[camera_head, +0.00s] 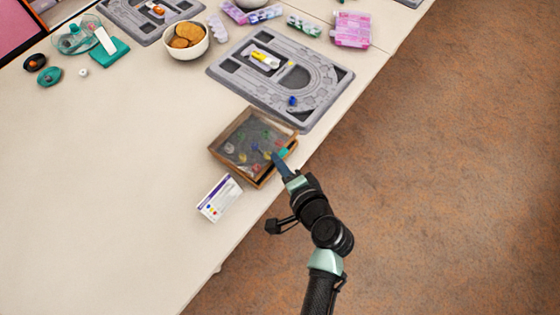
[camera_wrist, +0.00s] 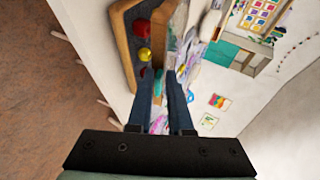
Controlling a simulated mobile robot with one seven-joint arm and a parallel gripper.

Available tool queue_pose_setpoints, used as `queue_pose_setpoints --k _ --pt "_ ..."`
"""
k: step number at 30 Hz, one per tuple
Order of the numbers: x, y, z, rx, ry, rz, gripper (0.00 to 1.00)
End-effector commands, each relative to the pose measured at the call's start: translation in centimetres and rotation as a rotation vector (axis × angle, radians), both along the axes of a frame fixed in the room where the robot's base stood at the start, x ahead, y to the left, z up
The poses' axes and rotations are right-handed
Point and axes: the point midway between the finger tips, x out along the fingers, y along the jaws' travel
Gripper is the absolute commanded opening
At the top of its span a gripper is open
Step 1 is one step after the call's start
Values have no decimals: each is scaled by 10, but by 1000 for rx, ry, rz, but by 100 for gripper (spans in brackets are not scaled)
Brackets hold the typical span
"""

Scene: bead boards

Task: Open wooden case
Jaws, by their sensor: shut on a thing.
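The wooden case (camera_head: 218,154) sits on the table near its right edge, with a clear lid (camera_head: 237,149) over small coloured items. A dark gap shows along the side facing me, so the lid appears slightly raised there. My gripper (camera_head: 279,159) is at that side, its fingers over the case's edge. In the wrist view my gripper (camera_wrist: 162,78) has its two blue fingers close together at the lid's edge (camera_wrist: 172,45) and appears shut on it. The case's wooden wall (camera_wrist: 123,50) is left of the lid, with red and yellow pieces between them. The fingers hide the exact contact.
A grey bead board (camera_head: 225,75) lies just behind the case. A small white card box (camera_head: 219,198) is in front of it. A bowl of cookies (camera_head: 186,40) and pink containers (camera_head: 351,29) stand farther back.

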Motion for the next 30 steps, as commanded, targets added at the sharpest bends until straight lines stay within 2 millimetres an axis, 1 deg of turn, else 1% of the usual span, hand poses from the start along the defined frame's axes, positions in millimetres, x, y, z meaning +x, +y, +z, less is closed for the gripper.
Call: queue_pose_setpoints --k 15,30 --pt "3 7 20 -76 58 5 0" --pt "7 13 35 -150 112 6 0"
